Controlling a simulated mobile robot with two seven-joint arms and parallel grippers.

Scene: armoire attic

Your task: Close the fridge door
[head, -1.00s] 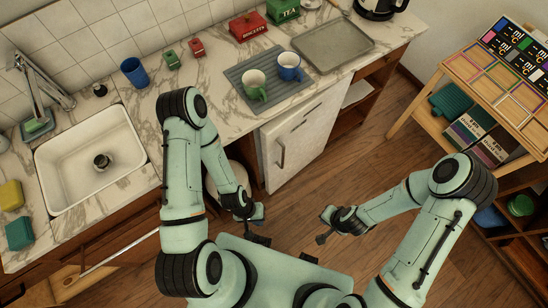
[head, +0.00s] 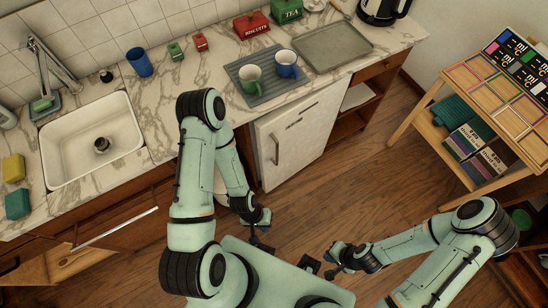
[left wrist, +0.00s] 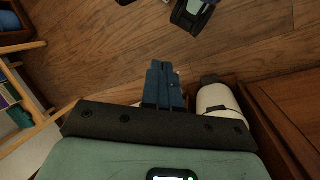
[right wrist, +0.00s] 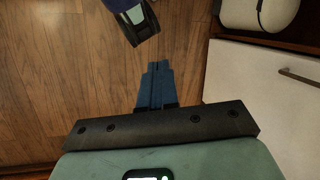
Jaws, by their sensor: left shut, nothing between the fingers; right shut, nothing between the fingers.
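The fridge is the white unit under the counter, with its white door (head: 305,140) and a vertical handle (head: 275,148) near the left edge. The door looks about in line with the counter front; I cannot tell whether it is fully closed. The right wrist view also shows the white door (right wrist: 250,85) with its handle (right wrist: 298,77), to the right of the fingers. My left gripper (head: 262,245) is shut and empty over the floor, below and left of the door. My right gripper (head: 331,268) is shut and empty, further right and lower. Neither touches the door.
A white rounded object (right wrist: 258,12) stands beside the fridge. The counter holds a green mug (head: 251,79), a blue mug (head: 287,64) and a tray (head: 332,47). A wooden shelf unit (head: 405,130) stands right. Wooden floor (head: 350,185) is clear between it and the fridge.

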